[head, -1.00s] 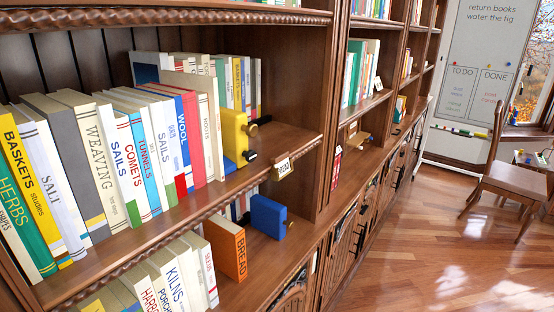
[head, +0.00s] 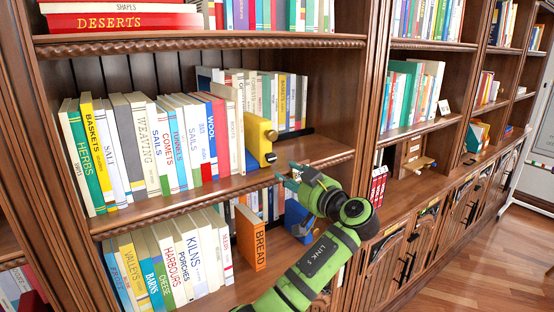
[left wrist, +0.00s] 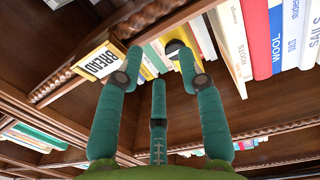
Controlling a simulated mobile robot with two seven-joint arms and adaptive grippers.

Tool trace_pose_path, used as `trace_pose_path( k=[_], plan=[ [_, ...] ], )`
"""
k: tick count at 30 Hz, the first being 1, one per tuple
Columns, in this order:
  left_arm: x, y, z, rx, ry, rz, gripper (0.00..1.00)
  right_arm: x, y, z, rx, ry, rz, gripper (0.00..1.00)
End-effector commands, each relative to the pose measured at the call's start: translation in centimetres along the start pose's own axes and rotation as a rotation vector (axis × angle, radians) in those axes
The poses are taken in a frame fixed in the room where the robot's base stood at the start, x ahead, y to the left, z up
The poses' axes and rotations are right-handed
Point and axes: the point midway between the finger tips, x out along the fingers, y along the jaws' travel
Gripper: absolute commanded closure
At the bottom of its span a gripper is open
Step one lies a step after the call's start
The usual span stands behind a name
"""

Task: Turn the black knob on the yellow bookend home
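The yellow bookend (head: 256,137) stands at the right end of the book row on the middle shelf. My right gripper is out of view.
Books (head: 225,125) stand left of the bookend. Below are a blue bookend (head: 296,213) and an orange BREAD book (head: 251,238). Free shelf lies right of the yellow bookend (head: 325,150).

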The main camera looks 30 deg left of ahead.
Motion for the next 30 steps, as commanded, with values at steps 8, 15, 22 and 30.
trace_pose_path(
  k=[8, 15, 22, 30],
  plan=[
    [1.6, -1.2, -3.0, -0.069, 0.031, -0.046, 0.62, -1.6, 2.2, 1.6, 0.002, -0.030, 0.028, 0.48],
    [5.2, -1.3, -3.1, -0.066, 0.029, -0.043, 0.62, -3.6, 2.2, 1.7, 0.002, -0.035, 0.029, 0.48],
    [6.8, -1.3, -2.7, -0.069, 0.028, -0.040, 0.62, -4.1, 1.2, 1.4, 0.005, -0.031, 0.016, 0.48],
    [6.8, -1.2, -2.6, -0.069, 0.028, -0.039, 0.78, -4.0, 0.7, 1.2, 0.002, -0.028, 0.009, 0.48]
  ],
)
